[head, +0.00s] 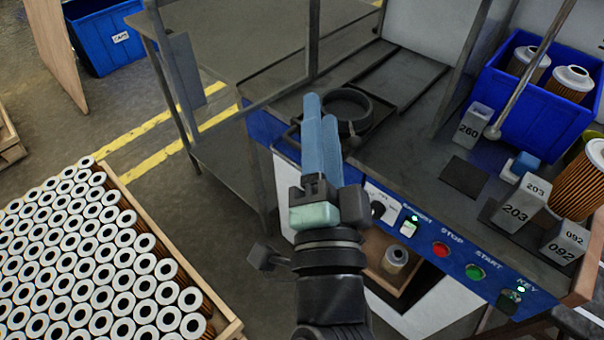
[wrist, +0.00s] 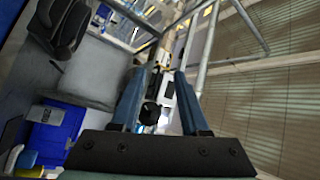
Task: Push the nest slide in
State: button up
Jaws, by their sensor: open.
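The nest slide (head: 378,113) is a dark plate carrying a round black ring nest, near the front edge of the grey bench. Dark rails run from it toward the back right. A dark bar shows by the bench edge just left of my fingers, partly hidden by them. My gripper (head: 320,108) has two blue fingers, open and empty, pointing toward the slide. In the head view they overlap the left side of the slide; I cannot tell whether they touch it. In the wrist view my gripper (wrist: 159,74) shows its fingers apart with nothing between them.
The front panel has a red stop button (head: 440,249) and a green start button (head: 475,272). Grey numbered blocks (head: 520,205) and a blue bin (head: 540,110) of filters stand right. Metal frame posts (head: 312,45) rise behind. A crate of filters (head: 225,328) stands lower left.

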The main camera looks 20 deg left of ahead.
aim_at(299, 145)
notch_tip(299, 145, down, 16)
jog(key=s+m+g+b, duration=0.2)
jog(key=s+m+b, duration=0.1)
jog(key=m+b, duration=0.15)
jog(key=shift+n, duration=0.25)
jog(key=x, duration=0.4)
jog(key=p+x, duration=0.1)
jog(key=x, duration=0.8)
jog(key=shift+a+r, duration=0.3)
jog(key=shift+a, duration=0.2)
grip_shut()
